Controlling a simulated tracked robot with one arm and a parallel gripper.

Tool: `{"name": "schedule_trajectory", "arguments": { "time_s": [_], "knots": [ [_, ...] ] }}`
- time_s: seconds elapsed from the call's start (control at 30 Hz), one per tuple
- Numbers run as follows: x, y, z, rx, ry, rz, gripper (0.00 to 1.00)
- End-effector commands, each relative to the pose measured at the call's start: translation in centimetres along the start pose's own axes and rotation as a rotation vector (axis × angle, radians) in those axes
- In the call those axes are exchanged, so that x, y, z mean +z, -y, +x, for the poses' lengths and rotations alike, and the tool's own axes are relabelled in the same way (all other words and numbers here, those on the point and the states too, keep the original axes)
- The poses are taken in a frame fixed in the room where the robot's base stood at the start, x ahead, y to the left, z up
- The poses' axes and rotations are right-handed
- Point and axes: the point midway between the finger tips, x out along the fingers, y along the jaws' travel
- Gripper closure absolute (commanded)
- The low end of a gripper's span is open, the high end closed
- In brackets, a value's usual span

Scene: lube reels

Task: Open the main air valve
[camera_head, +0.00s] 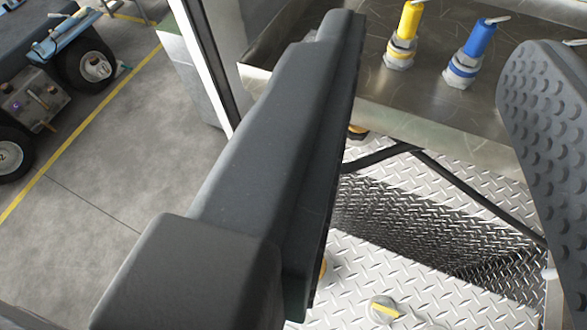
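My gripper (437,60) is open, with a wide gap between its two dark grey fingers. The left finger crosses the middle of the view, and the right finger shows its dimpled pad at the right edge. I see nothing held between them. A small round grey knob with a yellow bar (384,309) sits on the diamond-plate metal at the bottom, below the gap between the fingers. It may be the main air valve, but I cannot tell for sure. Yellow bits show at the edge of the left finger; most of what they belong to is hidden.
A yellow fitting (404,35) and a blue fitting (470,54) stand on a metal shelf (430,100) at the top. Black bars (470,195) cross the diamond plate (360,250). A wheeled cart (50,80) stands on the left, beyond open concrete floor (130,165).

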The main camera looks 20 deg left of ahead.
Motion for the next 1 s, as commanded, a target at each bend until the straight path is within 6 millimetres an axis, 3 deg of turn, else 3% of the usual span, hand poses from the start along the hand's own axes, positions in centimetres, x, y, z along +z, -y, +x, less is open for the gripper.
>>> {"name": "schedule_trajectory", "arguments": {
  "time_s": [0.17,0.27,0.33,0.5,0.67,0.8,1.0],
  "knots": [
    [0.6,-0.2,0.5,0.001,0.002,-0.001,0.59],
    [2.9,-0.8,2.2,0.004,0.001,-0.007,0.59],
    [5.6,-1.6,4.3,0.004,-0.001,-0.014,0.59],
    [15.5,-3.1,10.8,-0.016,-0.013,-0.055,0.59],
    [24.9,-2.2,15.6,-0.075,-0.048,-0.09,0.59],
    [33.2,0.2,18.7,-0.159,-0.083,-0.107,0.59],
    [42.1,4.8,20.1,-0.293,-0.157,-0.088,0.59]
  ]
}}
